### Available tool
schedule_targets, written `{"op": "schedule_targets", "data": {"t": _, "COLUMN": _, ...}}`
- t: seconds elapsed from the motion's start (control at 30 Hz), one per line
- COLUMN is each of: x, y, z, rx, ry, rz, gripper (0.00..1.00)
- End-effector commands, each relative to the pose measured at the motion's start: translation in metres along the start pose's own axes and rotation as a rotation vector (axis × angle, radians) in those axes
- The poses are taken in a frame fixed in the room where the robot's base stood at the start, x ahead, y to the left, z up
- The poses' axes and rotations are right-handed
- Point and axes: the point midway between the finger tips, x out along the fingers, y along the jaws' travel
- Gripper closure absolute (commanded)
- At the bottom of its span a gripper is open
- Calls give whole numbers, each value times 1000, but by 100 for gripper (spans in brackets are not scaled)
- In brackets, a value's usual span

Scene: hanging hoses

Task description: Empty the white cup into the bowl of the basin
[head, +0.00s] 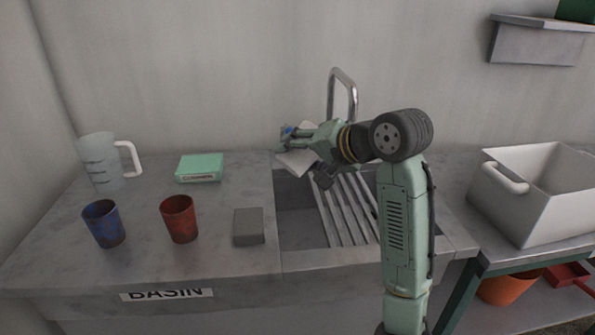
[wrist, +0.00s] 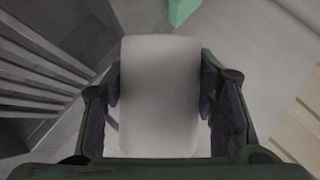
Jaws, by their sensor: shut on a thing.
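The white cup (head: 296,162) is in my gripper (head: 293,140), above the back left edge of the basin's bowl (head: 295,215). The cup looks tilted, with its lower end towards the lower left in the head view. In the wrist view, my gripper (wrist: 163,95) has one finger on each side of the cup (wrist: 160,75), shut on it. The cup's opening and anything inside it are hidden. No stream or spilled contents can be made out. My gripper's fingers partly cover the cup in the head view.
A ribbed rack (head: 345,212) covers the bowl's right part; a tap (head: 342,90) rises behind. Left on the counter are a jug (head: 101,163), blue cup (head: 104,224), red cup (head: 180,219), green box (head: 200,167) and grey block (head: 248,227). A white tub (head: 535,195) stands right.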

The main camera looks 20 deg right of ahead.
Motion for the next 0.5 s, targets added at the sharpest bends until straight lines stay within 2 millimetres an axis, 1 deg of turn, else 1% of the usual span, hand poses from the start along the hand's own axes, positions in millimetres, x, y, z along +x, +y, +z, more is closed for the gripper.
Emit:
{"op": "schedule_targets", "data": {"t": 0.03, "x": 0, "y": 2, "z": 0, "rx": -43, "ry": 20, "rz": 17, "gripper": 81}}
{"op": "schedule_targets", "data": {"t": 0.33, "x": -10, "y": -8, "z": -13, "rx": -307, "ry": 132, "rz": 120, "gripper": 81}}
{"op": "schedule_targets", "data": {"t": 0.4, "x": -11, "y": -14, "z": -15, "rx": -445, "ry": 189, "rz": 167, "gripper": 81}}
{"op": "schedule_targets", "data": {"t": 0.5, "x": -15, "y": -18, "z": -20, "rx": -590, "ry": 251, "rz": 224, "gripper": 81}}
